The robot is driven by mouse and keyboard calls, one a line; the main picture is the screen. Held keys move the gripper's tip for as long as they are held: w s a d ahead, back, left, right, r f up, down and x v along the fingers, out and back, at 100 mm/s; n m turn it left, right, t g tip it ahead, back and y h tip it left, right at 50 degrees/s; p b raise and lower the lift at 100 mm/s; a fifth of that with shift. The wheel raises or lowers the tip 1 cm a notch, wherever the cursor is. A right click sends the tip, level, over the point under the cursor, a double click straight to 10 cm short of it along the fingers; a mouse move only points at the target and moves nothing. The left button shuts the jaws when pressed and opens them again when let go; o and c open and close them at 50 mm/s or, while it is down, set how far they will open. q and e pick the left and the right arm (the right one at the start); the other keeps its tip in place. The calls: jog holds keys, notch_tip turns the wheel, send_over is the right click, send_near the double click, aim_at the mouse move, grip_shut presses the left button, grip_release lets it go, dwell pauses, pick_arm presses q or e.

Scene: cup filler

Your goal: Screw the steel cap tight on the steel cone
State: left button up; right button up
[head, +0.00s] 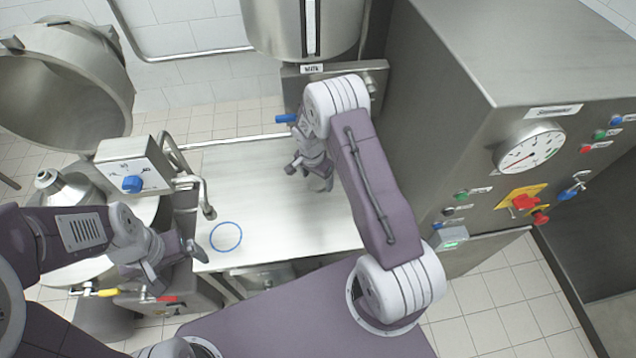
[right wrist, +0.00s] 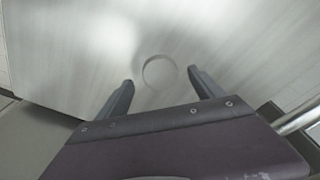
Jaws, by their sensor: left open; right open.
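A steel cone-shaped piece (head: 68,191) stands at the left in the head view, with a small round steel top; I cannot tell whether that top is a separate cap. In the right wrist view a round steel shape (right wrist: 160,72) lies on the worktop just beyond and between my right fingertips; it may be the cap, but only its outline shows. My right gripper (head: 308,168) is open and empty above the worktop; its fingers also show in the right wrist view (right wrist: 162,80). My left gripper (head: 190,250) is open, right of the cone and apart from it.
The steel worktop (head: 270,215) is mostly clear, with a blue ring mark (head: 226,237) near its front left. A bent pipe (head: 207,195) and a control box (head: 133,168) stand left of it. A large machine (head: 480,110) closes off the right; a steel vessel (head: 300,30) is behind.

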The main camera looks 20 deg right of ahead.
notch_tip(320, 180, down, 2)
jog(key=shift+w+d+f, duration=0.1)
jog(key=shift+w, duration=0.05)
jog(key=c, duration=1.5)
jog(key=shift+r, duration=0.65)
notch_tip(320, 180, up, 3)
jog(key=shift+f+b, duration=0.1)
jog(key=shift+b, duration=0.4)
jog(key=s+a+r+b, duration=0.2)
jog(key=s+r, duration=0.5)
jog(key=s, duration=0.4)
jog(key=shift+s, duration=0.3)
